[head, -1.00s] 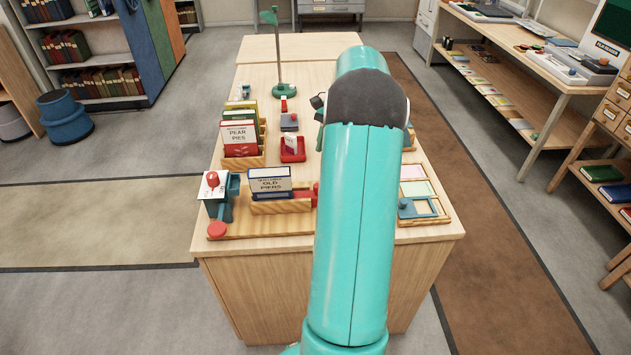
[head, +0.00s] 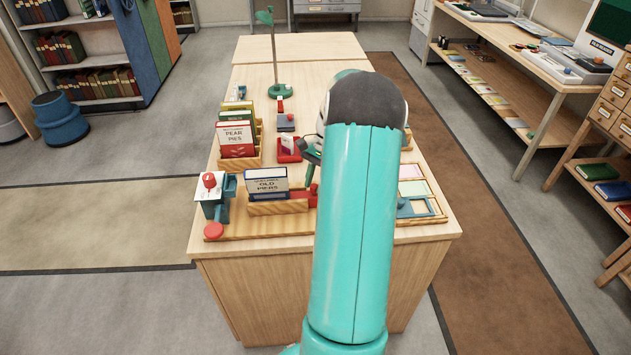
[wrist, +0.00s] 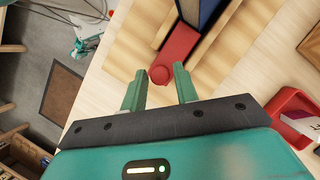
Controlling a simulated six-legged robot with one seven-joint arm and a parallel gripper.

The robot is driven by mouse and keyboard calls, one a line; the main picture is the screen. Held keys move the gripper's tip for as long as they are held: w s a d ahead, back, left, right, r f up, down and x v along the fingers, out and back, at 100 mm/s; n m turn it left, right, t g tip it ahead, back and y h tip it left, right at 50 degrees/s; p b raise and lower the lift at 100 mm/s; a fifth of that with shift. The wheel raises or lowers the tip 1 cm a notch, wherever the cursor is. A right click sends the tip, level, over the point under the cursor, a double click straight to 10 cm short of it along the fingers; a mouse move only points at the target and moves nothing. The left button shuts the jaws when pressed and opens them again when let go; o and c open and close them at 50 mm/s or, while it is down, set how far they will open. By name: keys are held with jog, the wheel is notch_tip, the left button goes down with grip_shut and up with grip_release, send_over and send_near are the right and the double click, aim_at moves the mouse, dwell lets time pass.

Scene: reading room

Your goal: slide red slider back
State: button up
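The red slider (head: 312,194) stands at the right end of the low wooden holder (head: 280,207) that bears the "Old Piers" book (head: 267,182). In the wrist view the red slider (wrist: 178,48) has a round knob at its near end, framed between the fingertips. My gripper (wrist: 159,82) is open, with one green finger to either side of the knob in the picture; I cannot tell whether they touch it or how high they are. In the head view my gripper (head: 311,158) is partly hidden by my arm and sits just behind the slider.
A red tray (head: 288,150) with a white card lies close behind my gripper. The "Pear Pies" holder (head: 237,140) stands at the left. A teal stamp-like device (head: 216,190) is at front left, a frame with pastel cards (head: 421,204) at right.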

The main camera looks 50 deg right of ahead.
grip_shut()
jog(key=shift+s+d, duration=1.65)
jog(key=shift+s, duration=0.2)
jog(key=shift+o, duration=1.9)
grip_release()
jog(key=v, duration=1.3)
jog(key=shift+d+r, duration=0.15)
jog(key=shift+r, duration=0.2)
